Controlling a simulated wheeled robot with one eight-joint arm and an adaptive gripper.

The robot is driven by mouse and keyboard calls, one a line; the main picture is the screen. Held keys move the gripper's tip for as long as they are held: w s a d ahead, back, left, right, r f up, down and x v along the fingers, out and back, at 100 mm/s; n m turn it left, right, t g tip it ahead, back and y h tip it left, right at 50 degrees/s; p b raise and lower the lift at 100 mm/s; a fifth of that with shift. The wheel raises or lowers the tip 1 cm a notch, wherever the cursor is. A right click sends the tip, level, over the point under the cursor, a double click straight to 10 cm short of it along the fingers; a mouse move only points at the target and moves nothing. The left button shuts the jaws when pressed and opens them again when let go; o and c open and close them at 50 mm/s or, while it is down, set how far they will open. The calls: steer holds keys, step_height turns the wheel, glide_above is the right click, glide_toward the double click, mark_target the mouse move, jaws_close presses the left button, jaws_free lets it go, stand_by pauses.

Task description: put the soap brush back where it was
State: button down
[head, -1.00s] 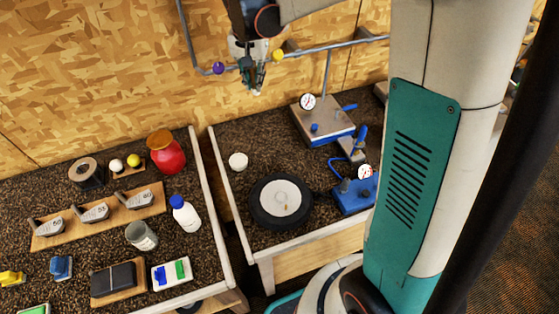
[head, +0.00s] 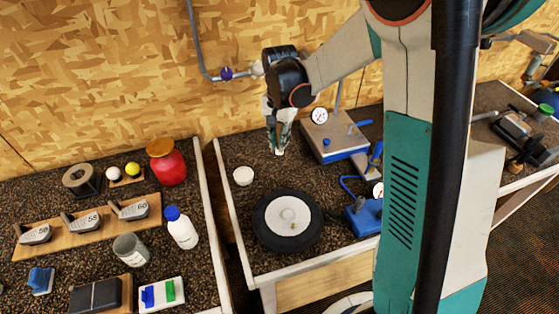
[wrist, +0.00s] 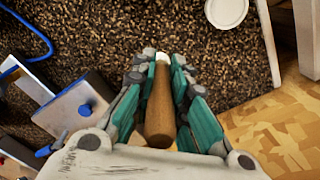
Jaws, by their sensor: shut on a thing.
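The soap brush (wrist: 160,108) is in my gripper, its brown wooden handle running between the green fingers, with a pale tip at the far end. My gripper (wrist: 160,78) is shut on it. In the head view my gripper (head: 279,128) points down above the back of the right-hand bench (head: 240,215), and the pale tip of the brush (head: 280,151) shows below the fingers, close over the bench top. I cannot tell whether it touches. A small white round pot (head: 243,176) stands to the left of and nearer than the gripper. It also shows in the wrist view (wrist: 227,10).
A black wheel-like disc with a white centre (head: 288,218) lies in front of the gripper. A grey block with a gauge (head: 335,138) is close on the right, with a blue gauge unit (head: 364,215) nearer. The wooden wall (head: 110,70) stands behind.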

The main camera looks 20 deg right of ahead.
mark_target(280, 127)
steer(key=shift+f+b, duration=0.8)
steer(key=shift+f, duration=3.2)
steer(key=shift+f, duration=0.1)
steer(key=c, duration=1.6)
jaws_free()
step_height(280, 127, up, 12)
steer(key=p, duration=0.2)
steer(key=shift+f+p, duration=0.15)
steer(key=shift+p, duration=0.2)
steer(key=shift+s+r, duration=0.15)
steer(key=shift+r, duration=0.45)
steer(key=s+r+n+t, duration=0.3)
steer(key=s+r+n, duration=0.1)
steer(key=s+r, duration=0.5)
steer(key=s+n+t, duration=0.1)
steer(key=s, duration=0.3)
steer(key=s+r+n+t, duration=0.1)
steer(key=s+n+t, duration=0.1)
steer(key=s, duration=0.2)
steer(key=s+r+n+t, duration=0.1)
steer(key=s+n, duration=0.1)
steer(key=s, duration=0.3)
steer(key=shift+r, duration=0.1)
